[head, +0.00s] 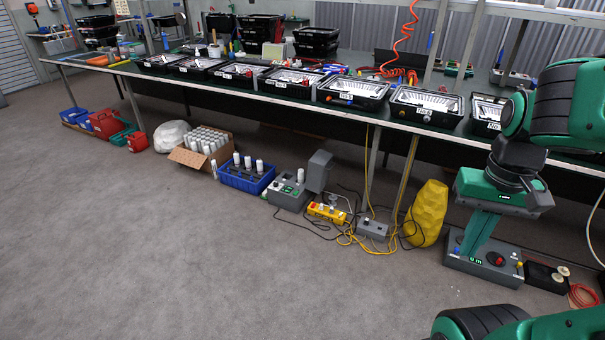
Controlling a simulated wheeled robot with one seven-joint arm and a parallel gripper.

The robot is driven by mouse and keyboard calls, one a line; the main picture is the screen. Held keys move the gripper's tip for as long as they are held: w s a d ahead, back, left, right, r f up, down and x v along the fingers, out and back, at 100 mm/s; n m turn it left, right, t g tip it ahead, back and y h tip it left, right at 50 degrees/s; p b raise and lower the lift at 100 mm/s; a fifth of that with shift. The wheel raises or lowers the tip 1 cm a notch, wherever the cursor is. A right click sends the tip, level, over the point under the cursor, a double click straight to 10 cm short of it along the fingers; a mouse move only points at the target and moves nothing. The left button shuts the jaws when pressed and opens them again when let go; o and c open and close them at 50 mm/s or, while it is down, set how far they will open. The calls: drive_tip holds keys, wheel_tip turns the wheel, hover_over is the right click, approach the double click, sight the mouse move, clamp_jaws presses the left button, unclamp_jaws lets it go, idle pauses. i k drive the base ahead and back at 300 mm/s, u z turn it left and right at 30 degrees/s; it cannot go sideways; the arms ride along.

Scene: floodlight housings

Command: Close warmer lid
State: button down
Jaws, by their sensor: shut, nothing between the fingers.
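The warmer (288,191) is a small grey box on the floor left of centre, with a green display on its front. Its grey lid (318,170) stands raised at the box's right side, so the warmer is open. A white cartridge (300,176) stands upright at the top of the box. My gripper (513,178) is at the dark end of my arm on the right, far from the lid. It is shut and empty; its fingertips are hard to make out against the green and grey equipment there.
A blue crate (233,181) with white cartridges stands left of the warmer. A yellow control box (327,212), cables and a yellow sack (427,213) lie to its right. The long bench (270,99) with housings runs behind. The floor (200,270) in front is clear.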

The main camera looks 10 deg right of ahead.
sight(320, 166)
drive_tip(key=u, duration=0.25)
drive_tip(key=i, duration=1.5)
drive_tip(key=z, duration=0.55)
